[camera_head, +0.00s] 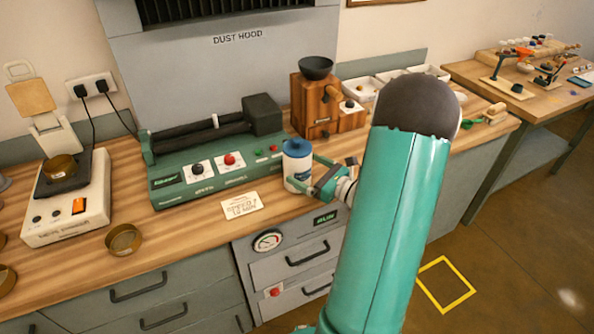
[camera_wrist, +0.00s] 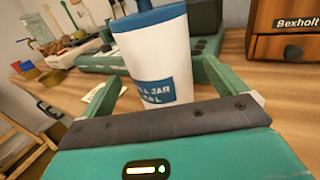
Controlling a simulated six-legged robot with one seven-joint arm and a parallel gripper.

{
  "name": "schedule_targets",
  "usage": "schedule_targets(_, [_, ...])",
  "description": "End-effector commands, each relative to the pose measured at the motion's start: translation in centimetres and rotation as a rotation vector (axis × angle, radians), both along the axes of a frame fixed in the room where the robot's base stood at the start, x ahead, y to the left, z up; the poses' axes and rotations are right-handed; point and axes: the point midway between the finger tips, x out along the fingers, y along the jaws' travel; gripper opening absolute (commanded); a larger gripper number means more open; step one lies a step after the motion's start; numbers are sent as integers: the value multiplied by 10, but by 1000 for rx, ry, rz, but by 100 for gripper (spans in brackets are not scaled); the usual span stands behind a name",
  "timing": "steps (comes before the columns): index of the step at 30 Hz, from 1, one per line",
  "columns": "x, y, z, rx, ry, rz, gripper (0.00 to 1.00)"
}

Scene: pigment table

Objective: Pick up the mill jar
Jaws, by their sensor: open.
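The mill jar (camera_head: 297,168) is a white jar with a blue lid and a blue label. It stands upright on the wooden bench, in front of the right end of the green roller machine. My gripper (camera_head: 311,188) reaches it from the right at bench height. In the wrist view the jar (camera_wrist: 157,55) rises between the two green fingers of my gripper (camera_wrist: 160,80), one on each side. The fingers are open, and a gap shows beside the jar. The jar's base is hidden behind the dark gripper bar in the wrist view.
The green roller machine (camera_head: 205,178) stands close behind the jar. A wooden grinder (camera_head: 320,108) stands behind and right. A paper card (camera_head: 241,207) lies left of the jar. A brass dish (camera_head: 123,240) and a white press (camera_head: 68,205) are farther left. The bench's front edge is close.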

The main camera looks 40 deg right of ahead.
Motion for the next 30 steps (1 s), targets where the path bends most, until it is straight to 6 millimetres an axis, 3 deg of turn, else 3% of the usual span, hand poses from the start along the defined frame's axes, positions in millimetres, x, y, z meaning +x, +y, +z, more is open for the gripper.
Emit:
schedule_targets(6, [33, 7, -2, 0, 1, 3, 97])
schedule_targets(14, [38, 8, -2, 0, 1, 0, 97])
schedule_targets(24, [38, 8, -1, -1, -1, 0, 35])
schedule_targets(30, [38, 8, -1, -1, -1, 0, 35])
